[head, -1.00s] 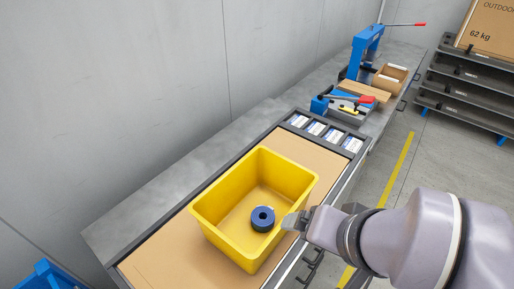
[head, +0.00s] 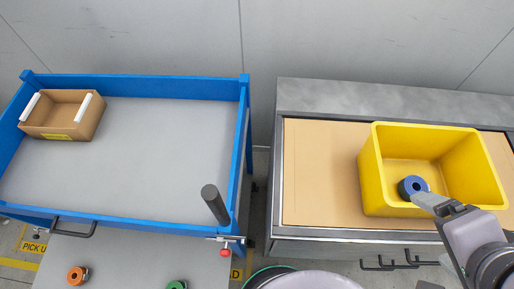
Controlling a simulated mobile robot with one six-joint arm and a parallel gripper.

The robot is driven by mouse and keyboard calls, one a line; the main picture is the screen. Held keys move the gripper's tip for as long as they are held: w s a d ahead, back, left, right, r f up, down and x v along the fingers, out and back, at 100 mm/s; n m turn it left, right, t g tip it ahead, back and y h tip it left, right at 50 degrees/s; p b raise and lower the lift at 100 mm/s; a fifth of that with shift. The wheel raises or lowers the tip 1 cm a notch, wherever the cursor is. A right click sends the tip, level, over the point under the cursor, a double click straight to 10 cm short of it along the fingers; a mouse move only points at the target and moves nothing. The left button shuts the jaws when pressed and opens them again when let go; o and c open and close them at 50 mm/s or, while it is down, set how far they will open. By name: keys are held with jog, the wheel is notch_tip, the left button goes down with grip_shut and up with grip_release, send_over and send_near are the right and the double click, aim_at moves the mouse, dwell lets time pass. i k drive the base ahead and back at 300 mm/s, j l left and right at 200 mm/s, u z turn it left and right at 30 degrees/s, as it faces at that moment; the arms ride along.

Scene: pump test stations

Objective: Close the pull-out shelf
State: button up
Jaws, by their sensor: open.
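A grey pull-out shelf (head: 125,262) juts out at the lower left, below the front edge of the blue-framed table (head: 150,226). An orange ring (head: 77,275) and a green ring (head: 177,285) sit on it; its near end is cut off by the frame. My gripper (head: 424,199) is at the right, far from the shelf, over the front rim of a yellow bin (head: 385,165). It is open. Its tip overlaps a blue ring (head: 411,186) in the bin; I cannot tell whether they touch.
A black handle (head: 75,228) is on the blue table's front. A dark upright post (head: 215,204) stands near its right corner. A cardboard box (head: 62,114) sits at its back left. A narrow gap separates this table from the grey bench (head: 300,95) holding the bin.

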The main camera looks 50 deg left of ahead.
aim_at(114, 258)
jog(key=k+u, duration=0.1)
jog(key=u, duration=0.4)
jog(key=k+u, duration=0.1)
jog(key=u, duration=0.4)
jog(key=j+u, duration=0.15)
jog(key=u, duration=0.3)
jog(key=k+j+u, duration=0.1)
jog(key=u, duration=0.4)
jog(key=k+j+u, duration=0.1)
jog(key=u, duration=0.4)
jog(key=j+u, duration=0.2)
jog(key=u, duration=0.3)
jog(key=j+u, duration=0.15)
jog(key=u, duration=0.3)
jog(key=j+u, duration=0.15)
jog(key=u, duration=0.35)
jog(key=k+j+z, duration=0.05)
